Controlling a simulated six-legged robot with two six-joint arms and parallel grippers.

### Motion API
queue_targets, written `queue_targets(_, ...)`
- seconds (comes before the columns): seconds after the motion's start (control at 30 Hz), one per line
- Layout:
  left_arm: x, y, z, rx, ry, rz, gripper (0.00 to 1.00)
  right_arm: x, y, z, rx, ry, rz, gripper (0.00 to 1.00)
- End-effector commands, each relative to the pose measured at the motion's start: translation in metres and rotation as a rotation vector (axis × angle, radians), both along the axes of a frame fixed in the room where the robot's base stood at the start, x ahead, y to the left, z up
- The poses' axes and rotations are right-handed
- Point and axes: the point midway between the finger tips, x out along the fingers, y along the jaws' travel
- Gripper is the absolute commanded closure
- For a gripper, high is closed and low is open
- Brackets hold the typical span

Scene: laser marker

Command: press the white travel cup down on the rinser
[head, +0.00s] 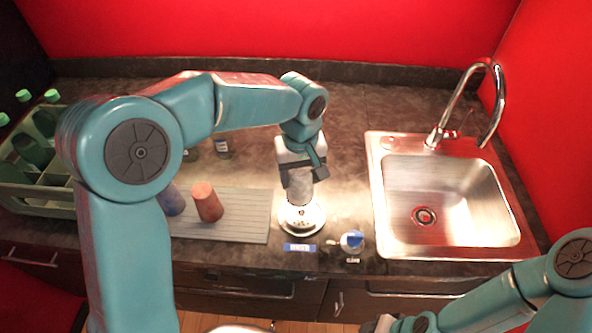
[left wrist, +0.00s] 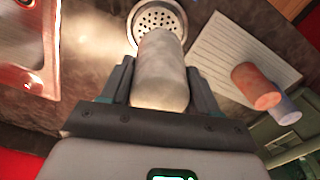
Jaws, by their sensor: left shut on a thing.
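The white travel cup (head: 299,188) is upside down or upright, I cannot tell, and stands over the round metal rinser (head: 302,217) on the counter. In the left wrist view the pale cup (left wrist: 162,75) sits between the fingers, with its far end at the perforated rinser plate (left wrist: 150,16). My left gripper (head: 303,180) is shut on the cup from above. It also shows in the left wrist view (left wrist: 160,88). Whether the cup touches the plate is hard to tell. My right arm shows at the lower right, but its fingers are not clear.
A red cup (head: 207,203) and a blue cup (head: 172,199) stand on the grey ribbed mat (head: 255,215) to the left. A blue label (head: 300,247) and a small blue-and-white item (head: 352,240) are in front. The sink (head: 445,205) is right; a bottle crate (head: 45,205) is left.

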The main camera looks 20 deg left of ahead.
Motion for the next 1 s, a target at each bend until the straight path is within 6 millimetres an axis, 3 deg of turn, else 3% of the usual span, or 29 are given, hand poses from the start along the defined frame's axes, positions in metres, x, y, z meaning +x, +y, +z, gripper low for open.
queue_targets(0.13,-0.002,-0.003,0.004,0.001,0.002,-0.012,0.74,0.0,0.0,0.005,0.0,0.0,0.0,0.57)
queue_targets(0.33,-0.003,-0.001,-0.007,0.001,0.002,-0.012,0.74,0.0,0.0,-0.003,0.0,0.0,-0.001,0.57)
queue_targets(0.8,0.0,-0.003,-0.056,0.001,0.002,-0.012,0.74,0.0,0.0,-0.04,0.0,0.0,-0.001,0.57)
queue_targets(1.0,0.001,-0.005,-0.068,0.002,0.001,-0.013,0.74,0.0,0.0,-0.05,0.0,0.0,-0.001,0.57)
